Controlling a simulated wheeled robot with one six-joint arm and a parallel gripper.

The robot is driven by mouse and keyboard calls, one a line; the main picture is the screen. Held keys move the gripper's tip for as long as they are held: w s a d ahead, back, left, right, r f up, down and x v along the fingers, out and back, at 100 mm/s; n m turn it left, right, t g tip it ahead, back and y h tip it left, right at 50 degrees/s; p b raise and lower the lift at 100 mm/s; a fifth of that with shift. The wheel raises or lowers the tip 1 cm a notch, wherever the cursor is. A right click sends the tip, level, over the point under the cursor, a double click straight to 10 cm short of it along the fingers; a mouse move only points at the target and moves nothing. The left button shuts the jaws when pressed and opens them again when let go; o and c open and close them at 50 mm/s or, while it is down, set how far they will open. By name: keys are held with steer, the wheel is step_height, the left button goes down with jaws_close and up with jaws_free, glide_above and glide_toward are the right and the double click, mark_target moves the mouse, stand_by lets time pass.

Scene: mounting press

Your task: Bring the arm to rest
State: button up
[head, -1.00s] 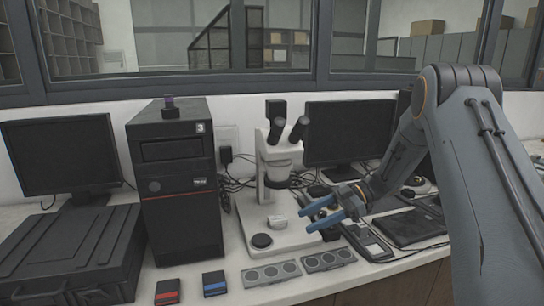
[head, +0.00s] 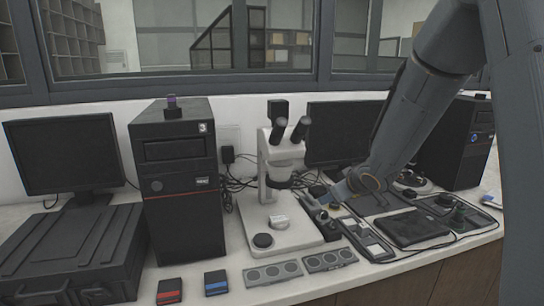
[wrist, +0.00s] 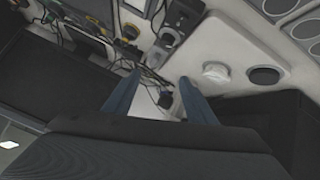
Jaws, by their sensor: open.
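My gripper shows in the wrist view (wrist: 155,98) as two blue fingers spread apart, with nothing between them. In the head view my arm comes in from the upper right.
A black computer tower (head: 178,185) and a hard case (head: 75,250) stand at the left. A red box (head: 169,291), a blue box (head: 215,283) and grey hole plates (head: 272,273) lie along the front edge. Monitors, cables and devices crowd the right.

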steer(key=s+f+m+g, duration=0.2)
steer(key=s+g, duration=0.1)
steer(key=s, duration=0.7)
steer(key=s+f+m+g+h, duration=0.1)
steer(key=s+f+m+g, duration=0.1)
steer(key=s, duration=0.9)
steer(key=s+f+m+g+h, duration=0.1)
steer(key=s+f+m+g, duration=0.1)
steer(key=s, duration=0.9)
steer(key=shift+s+d+m+g, duration=0.15)
steer(key=shift+m+g, duration=0.35)
steer(key=shift+g, duration=0.4)
steer(key=shift+f, duration=0.1)
